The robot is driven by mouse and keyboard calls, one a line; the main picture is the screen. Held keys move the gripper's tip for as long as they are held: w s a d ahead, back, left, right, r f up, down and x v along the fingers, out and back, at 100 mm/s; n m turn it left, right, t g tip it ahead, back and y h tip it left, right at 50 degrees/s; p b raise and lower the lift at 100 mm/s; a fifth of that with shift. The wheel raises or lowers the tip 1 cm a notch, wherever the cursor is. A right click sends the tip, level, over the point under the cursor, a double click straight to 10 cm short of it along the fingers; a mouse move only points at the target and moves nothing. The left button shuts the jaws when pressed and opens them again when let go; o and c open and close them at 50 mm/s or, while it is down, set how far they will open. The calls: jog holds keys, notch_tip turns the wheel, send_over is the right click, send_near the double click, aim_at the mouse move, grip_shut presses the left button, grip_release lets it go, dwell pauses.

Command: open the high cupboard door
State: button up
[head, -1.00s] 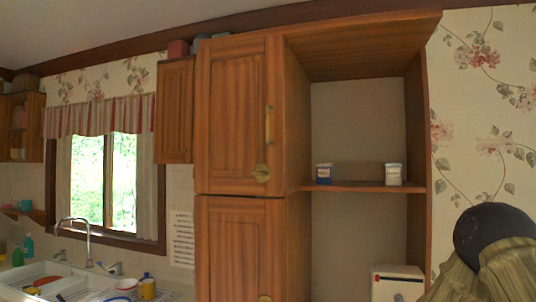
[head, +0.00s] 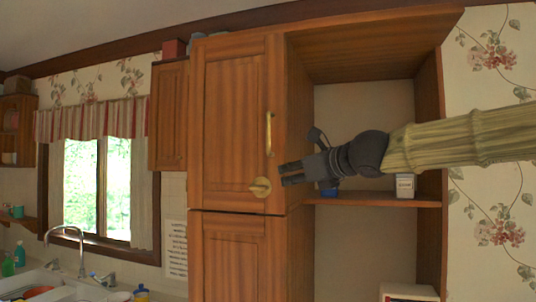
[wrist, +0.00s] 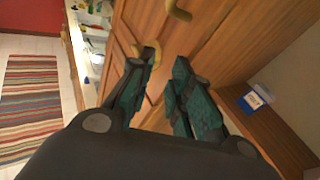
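The high cupboard door (head: 235,110) is wooden and looks shut. It has a vertical brass handle (head: 268,133) near its right edge and a round brass fitting (head: 260,187) below, at the lower right corner. My gripper (head: 282,174) reaches in from the right, its fingertips just right of the round fitting. In the wrist view my gripper (wrist: 166,64) is open, with nothing seen between its fingers. The round fitting (wrist: 153,58) shows at the left fingertip; I cannot tell whether they touch. The brass handle (wrist: 181,10) is at the top, beyond the fingers.
An open shelf (head: 345,200) right of the cupboard holds a blue container (head: 328,192) and a white container (head: 404,185). A lower cupboard door (head: 235,255) lies directly beneath. A sink (head: 60,285) and window stand left. A striped rug (wrist: 30,105) lies on the floor.

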jog(key=s+r+m+t+y, duration=0.15)
jog(key=s+r, duration=0.25)
jog(key=r, duration=0.8)
jog(key=p, duration=0.2)
send_over(269, 151)
jog(key=shift+w+r, duration=0.1)
jog(key=shift+w, duration=0.25)
grip_shut()
